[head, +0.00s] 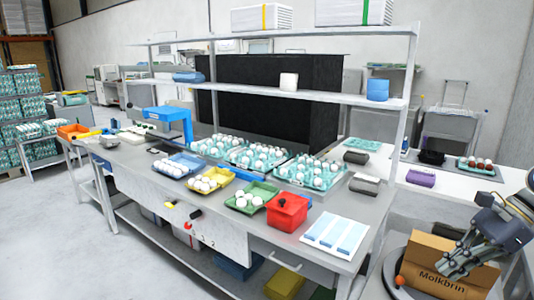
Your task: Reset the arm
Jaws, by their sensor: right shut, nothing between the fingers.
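My right gripper (452,270) comes in at the lower right. It is dark grey, and its fingers are shut with nothing held. It shows in front of an open cardboard box (440,283) printed "Molkbrin"; I cannot tell if it touches the box. My left gripper is not in view. On the long grey workbench, teal egg trays (273,178) with white eggs stand in a row. In front of them are a blue tray (162,172), a yellow tray (196,186) and a green tray (262,204), each holding white eggs.
A red bin (287,212) and a white sheet with blue strips (336,235) lie near the bench's right end. Shelves (300,94) rise over the bench. The floor at left is clear.

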